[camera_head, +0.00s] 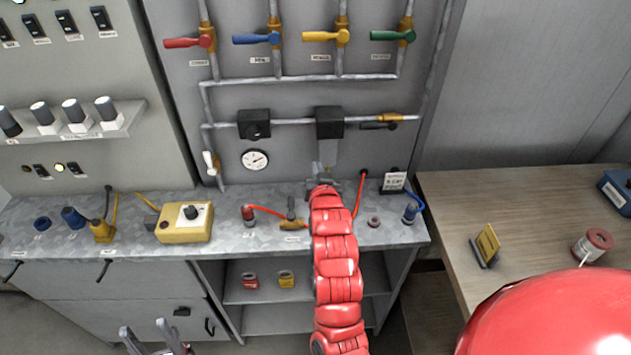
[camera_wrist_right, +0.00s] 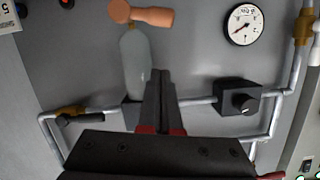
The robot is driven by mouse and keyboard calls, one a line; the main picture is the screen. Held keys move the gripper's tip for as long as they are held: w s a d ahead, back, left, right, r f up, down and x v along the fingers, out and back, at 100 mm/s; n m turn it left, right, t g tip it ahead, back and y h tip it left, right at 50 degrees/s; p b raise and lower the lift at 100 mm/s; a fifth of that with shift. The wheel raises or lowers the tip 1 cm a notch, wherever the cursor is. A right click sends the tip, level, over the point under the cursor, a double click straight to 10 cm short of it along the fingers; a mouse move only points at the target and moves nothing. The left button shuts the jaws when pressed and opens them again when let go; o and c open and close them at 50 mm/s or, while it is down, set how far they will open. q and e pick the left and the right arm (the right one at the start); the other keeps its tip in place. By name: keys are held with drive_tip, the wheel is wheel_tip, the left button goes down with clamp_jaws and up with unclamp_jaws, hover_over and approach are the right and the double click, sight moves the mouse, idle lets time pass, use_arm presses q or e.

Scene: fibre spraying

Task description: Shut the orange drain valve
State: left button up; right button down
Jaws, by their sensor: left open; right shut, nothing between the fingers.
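The orange drain valve (camera_wrist_right: 145,16) shows at the top of the right wrist view, at the end of a grey bowl (camera_wrist_right: 133,65). Its handle lies crosswise to the bowl and points right in that picture. In the head view the bowl (camera_head: 328,153) hangs under a black box, and the orange valve is hidden behind my right arm. My right gripper (camera_wrist_right: 161,80) is shut and empty, in front of the bowl. No contact with the handle shows. My left gripper (camera_head: 152,334) is open and empty at the bottom of the head view, below the bench top.
Red, blue, yellow and green levers (camera_head: 325,36) line the upper panel. A gauge (camera_head: 255,160) and black knob box (camera_head: 253,124) are left of the bowl. A yellow box (camera_head: 184,222), hoses and fittings stand on the grey bench (camera_head: 130,235). A wooden table (camera_head: 450,205) is at right.

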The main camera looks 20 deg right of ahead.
drive_tip(key=p+v, duration=0.4)
drive_tip(key=v, duration=0.5)
drive_tip(key=shift+s+f, duration=0.25)
drive_tip(key=shift+s, duration=0.15)
drive_tip(key=shift+a, duration=0.1)
